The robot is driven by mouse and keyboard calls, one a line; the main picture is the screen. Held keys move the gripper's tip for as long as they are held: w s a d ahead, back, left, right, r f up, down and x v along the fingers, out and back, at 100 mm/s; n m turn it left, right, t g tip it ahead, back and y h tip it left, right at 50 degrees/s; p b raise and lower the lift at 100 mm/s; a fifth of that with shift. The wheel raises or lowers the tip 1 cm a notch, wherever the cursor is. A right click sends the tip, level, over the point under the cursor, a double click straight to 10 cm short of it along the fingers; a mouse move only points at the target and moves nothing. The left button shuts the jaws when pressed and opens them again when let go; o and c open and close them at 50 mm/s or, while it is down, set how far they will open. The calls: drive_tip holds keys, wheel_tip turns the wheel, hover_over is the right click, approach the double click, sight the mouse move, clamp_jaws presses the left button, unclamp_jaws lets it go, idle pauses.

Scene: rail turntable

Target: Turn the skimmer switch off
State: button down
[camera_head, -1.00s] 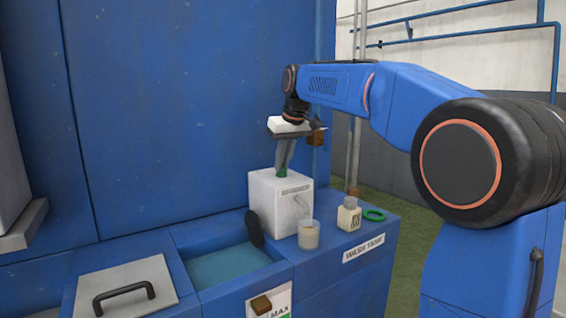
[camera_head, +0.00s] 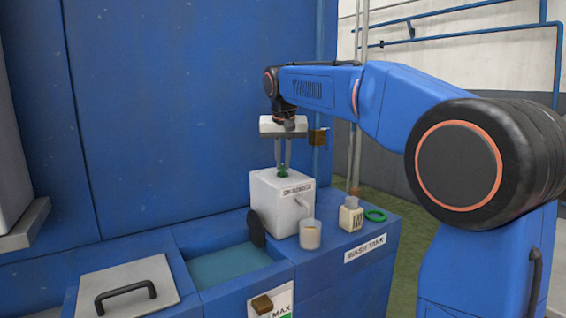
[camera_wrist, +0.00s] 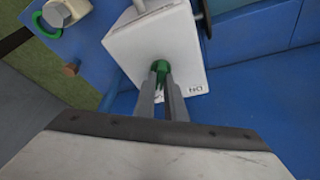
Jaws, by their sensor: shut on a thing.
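The skimmer is a white box (camera_head: 279,205) on the blue wash tank, with a spout on its front. Its green switch knob (camera_head: 284,173) sits on the top face; it also shows in the wrist view (camera_wrist: 160,66). My gripper (camera_head: 284,168) points straight down above the box. Its two grey fingers are shut on the green knob, one on each side, as the wrist view (camera_wrist: 161,78) also shows. The fingers hide part of the knob. Dark lettering lies on the box top beside the fingers, partly hidden and too small to read fully.
A clear cup (camera_head: 310,234) stands under the spout. A small bottle (camera_head: 351,215) and a green ring (camera_head: 376,215) are to its right. A black disc (camera_head: 256,228) is at the box's left, by the open tank of liquid (camera_head: 230,265). A handled lid (camera_head: 124,286) lies at left.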

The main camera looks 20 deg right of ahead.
drive_tip(key=c, duration=1.8)
unclamp_jaws()
drive_tip(key=shift+r, duration=0.1)
drive_tip(key=v, duration=1.7)
drive_tip(key=shift+s, duration=0.2)
drive_tip(key=s+d+f+n, duration=0.1)
drive_tip(key=s+d+f, duration=0.2)
drive_tip(key=s+f, duration=0.9)
drive_tip(key=s+d+f, duration=0.2)
drive_tip(key=s+f, duration=1)
drive_tip(key=f, duration=0.4)
drive_tip(key=s+d+f+n+y, duration=0.1)
drive_tip(key=s+d+f, duration=0.2)
drive_tip(key=s+f, duration=0.9)
drive_tip(key=shift+d+f+n+t, duration=0.15)
drive_tip(key=shift+f, duration=0.4)
drive_tip(key=shift+d+f+n+t, duration=0.15)
drive_tip(key=shift+f, duration=0.35)
